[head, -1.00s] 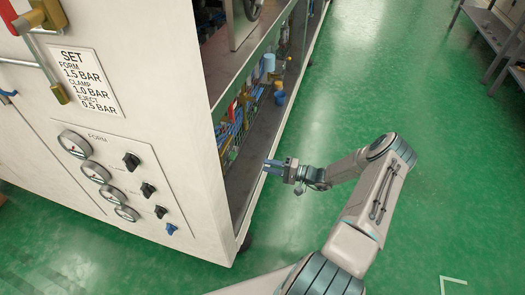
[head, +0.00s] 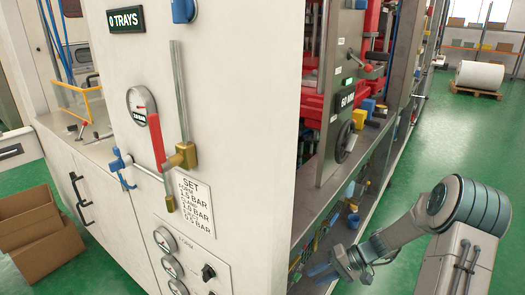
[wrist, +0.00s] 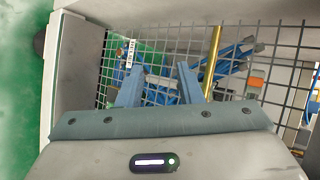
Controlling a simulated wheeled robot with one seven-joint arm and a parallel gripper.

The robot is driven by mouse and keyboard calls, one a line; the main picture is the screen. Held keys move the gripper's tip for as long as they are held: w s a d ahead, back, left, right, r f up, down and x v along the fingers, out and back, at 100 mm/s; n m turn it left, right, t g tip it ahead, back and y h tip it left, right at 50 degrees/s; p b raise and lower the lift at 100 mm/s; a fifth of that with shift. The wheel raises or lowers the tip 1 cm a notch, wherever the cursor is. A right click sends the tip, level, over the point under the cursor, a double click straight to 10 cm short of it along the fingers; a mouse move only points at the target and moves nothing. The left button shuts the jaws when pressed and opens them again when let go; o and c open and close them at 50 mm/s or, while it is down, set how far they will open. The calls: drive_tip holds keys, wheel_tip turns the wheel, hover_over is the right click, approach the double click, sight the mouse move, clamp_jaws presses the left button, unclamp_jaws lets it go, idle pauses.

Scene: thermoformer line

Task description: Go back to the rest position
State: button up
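My gripper (head: 322,270) is at the lower right in the head view, beside the open lower side of the thermoformer machine (head: 235,110). In the wrist view its two blue fingers (wrist: 160,84) stand apart with nothing between them, so it is open and empty. The fingers point at a wire mesh (wrist: 285,60). Behind the mesh are blue parts and a brass-coloured rod (wrist: 212,62). I cannot tell whether the fingertips touch the mesh.
The machine's front carries a red-handled valve (head: 155,135), a gauge (head: 140,105) and a SET label (head: 190,200). Cardboard boxes (head: 45,245) lie on the floor at the left. Green floor (head: 420,140) is open to the right. A white roll (head: 480,76) lies farther back.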

drive_tip(key=s+r+t+h+p, duration=0.1)
drive_tip(key=s+r+h+p, duration=0.2)
drive_tip(key=s+r, duration=0.4)
drive_tip(key=s+a+r+t+h+p, duration=0.1)
drive_tip(key=s+r+h+p, duration=0.3)
drive_tip(key=r, duration=1.3)
drive_tip(key=s+a+r+n+t+h+p, duration=0.1)
drive_tip(key=s+r+h+p, duration=0.2)
drive_tip(key=s+r+p, duration=0.4)
drive_tip(key=s+r, duration=0.3)
drive_tip(key=r, duration=0.1)
drive_tip(key=shift+s+r+h, duration=0.15)
drive_tip(key=shift+r+h, duration=0.25)
drive_tip(key=shift+d, duration=0.1)
